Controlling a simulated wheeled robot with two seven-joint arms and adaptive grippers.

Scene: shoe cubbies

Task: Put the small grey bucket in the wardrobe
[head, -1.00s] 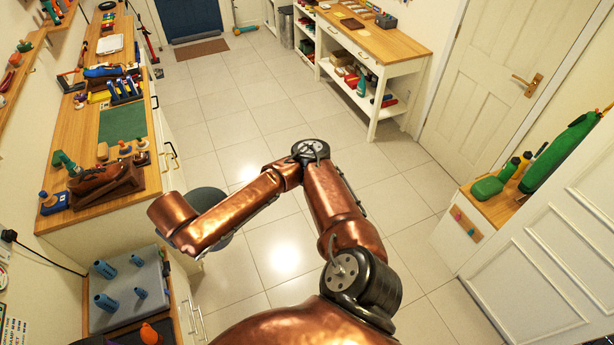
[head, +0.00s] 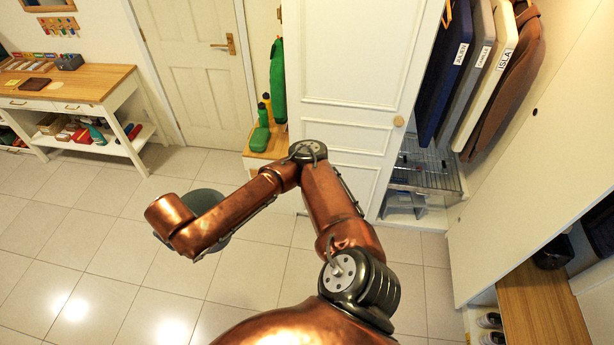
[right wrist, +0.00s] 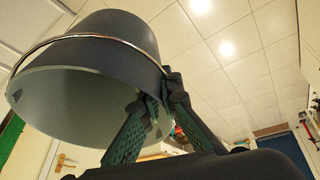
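The small grey bucket (head: 204,199) hangs beside my right arm in the head view, partly covered by the forearm, above the tiled floor. In the right wrist view the bucket (right wrist: 100,60) fills the upper left, with a thin metal handle across it. My right gripper (right wrist: 156,98) has its two fingers closed on the bucket's rim. The wardrobe (head: 345,85) is at the upper right of the head view, with a white panelled door and an open bay beside it. My left gripper is not in view.
In the bay hang labelled garment covers (head: 468,75) and a brown garment (head: 507,95), above a wire basket (head: 425,165) and a low shelf (head: 405,200). A bench (head: 540,300) with shoes below is at lower right. The floor (head: 90,235) at left is clear.

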